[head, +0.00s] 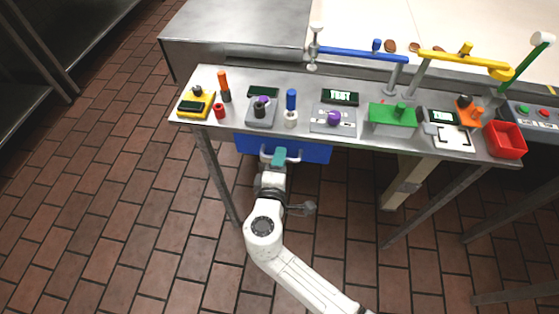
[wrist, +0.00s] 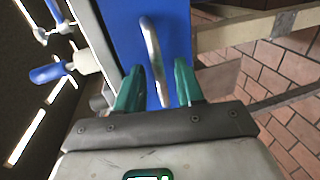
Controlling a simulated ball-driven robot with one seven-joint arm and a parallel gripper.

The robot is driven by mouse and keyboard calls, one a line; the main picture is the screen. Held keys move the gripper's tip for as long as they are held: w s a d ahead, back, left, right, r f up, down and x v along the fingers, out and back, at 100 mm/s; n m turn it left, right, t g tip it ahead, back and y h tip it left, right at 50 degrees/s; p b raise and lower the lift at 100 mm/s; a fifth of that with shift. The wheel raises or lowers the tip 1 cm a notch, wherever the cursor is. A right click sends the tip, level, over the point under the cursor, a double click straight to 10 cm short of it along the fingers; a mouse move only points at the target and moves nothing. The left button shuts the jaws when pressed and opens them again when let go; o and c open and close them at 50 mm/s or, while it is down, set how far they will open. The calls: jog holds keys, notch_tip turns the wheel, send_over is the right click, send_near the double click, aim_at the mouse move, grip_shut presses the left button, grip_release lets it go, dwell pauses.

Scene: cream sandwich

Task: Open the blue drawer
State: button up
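The blue drawer (head: 313,152) hangs under the metal workbench, left of its middle, and looks closed. Its front (wrist: 178,28) fills the upper middle of the wrist view. A curved silver handle (wrist: 152,50) stands out from that front. My gripper (head: 279,158) is at the drawer front in the head view. In the wrist view, my gripper (wrist: 158,68) is open, with one green finger on each side of the handle. Gaps show between the fingers and the handle, so it is not gripped. In the head view my gripper partly hides the handle.
The metal workbench (head: 355,147) carries several coloured devices above the drawer. A red bin (head: 505,140) stands at its right end. A bench leg (head: 215,180) stands left of my arm. The brick floor (head: 120,220) in front is clear on the left.

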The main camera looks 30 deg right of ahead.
jog(key=shift+c, duration=0.4)
grip_shut()
